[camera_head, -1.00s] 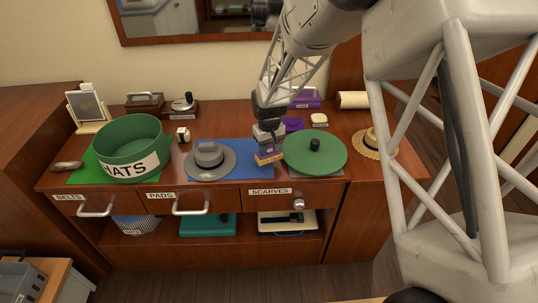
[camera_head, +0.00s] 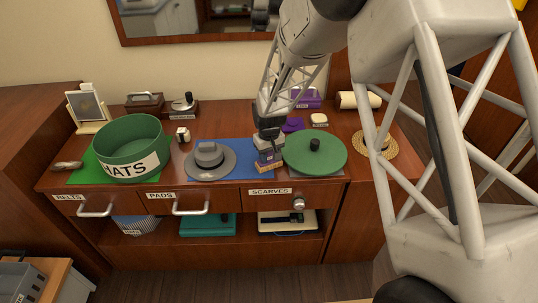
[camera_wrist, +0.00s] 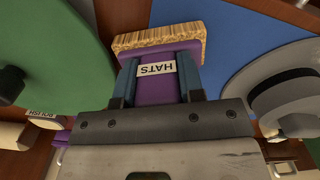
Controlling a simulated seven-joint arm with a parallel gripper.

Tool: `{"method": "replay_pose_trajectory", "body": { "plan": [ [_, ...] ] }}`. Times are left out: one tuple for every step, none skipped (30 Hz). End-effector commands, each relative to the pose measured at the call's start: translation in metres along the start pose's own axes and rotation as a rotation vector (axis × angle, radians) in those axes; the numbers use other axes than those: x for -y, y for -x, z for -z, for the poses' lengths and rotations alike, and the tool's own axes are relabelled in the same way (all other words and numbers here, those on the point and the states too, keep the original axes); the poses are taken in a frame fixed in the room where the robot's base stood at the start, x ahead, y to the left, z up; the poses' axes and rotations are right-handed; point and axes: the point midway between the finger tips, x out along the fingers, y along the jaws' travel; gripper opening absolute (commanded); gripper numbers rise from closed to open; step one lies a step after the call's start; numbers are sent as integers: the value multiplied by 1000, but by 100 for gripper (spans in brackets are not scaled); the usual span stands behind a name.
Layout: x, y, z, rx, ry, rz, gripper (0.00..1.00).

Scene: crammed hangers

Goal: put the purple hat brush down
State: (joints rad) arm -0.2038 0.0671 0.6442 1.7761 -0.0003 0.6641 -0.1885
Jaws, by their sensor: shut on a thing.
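My gripper (camera_head: 268,153) is shut on the purple hat brush (camera_head: 266,158), over the right part of the blue mat (camera_head: 242,165). In the wrist view the purple brush (camera_wrist: 158,92) sits between the two blue-grey fingers, with a HATS label on its body. Its straw-coloured bristles (camera_wrist: 160,40) point away from the palm, downward in the head view. The bristles are close to the mat; I cannot tell whether they touch it. The grey hat (camera_head: 209,158) lies on the mat left of the brush.
A green lid with a black knob (camera_head: 315,152) is close on the right. The green HATS tub (camera_head: 130,153) stands at left and a straw hat (camera_head: 376,145) at far right. A purple item (camera_head: 292,125) lies behind the gripper. The SCARVES drawer (camera_head: 275,194) is below.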

Motion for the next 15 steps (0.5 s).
{"method": "replay_pose_trajectory", "body": {
  "plan": [
    [0,-1,0,0,0,0,0],
    [0,-1,0,0,0,0,39],
    [0,-1,0,0,0,0,45],
    [0,-1,0,0,0,0,49],
    [0,-1,0,0,0,0,54],
    [0,-1,0,0,0,0,60],
    [0,-1,0,0,0,0,61],
    [0,-1,0,0,0,0,61],
    [0,-1,0,0,0,0,61],
    [0,-1,0,0,0,0,61],
    [0,-1,0,0,0,0,61],
    [0,-1,0,0,0,0,61],
    [0,-1,0,0,0,0,61],
    [0,-1,0,0,0,0,61],
    [0,-1,0,0,0,0,61]
  ]
}}
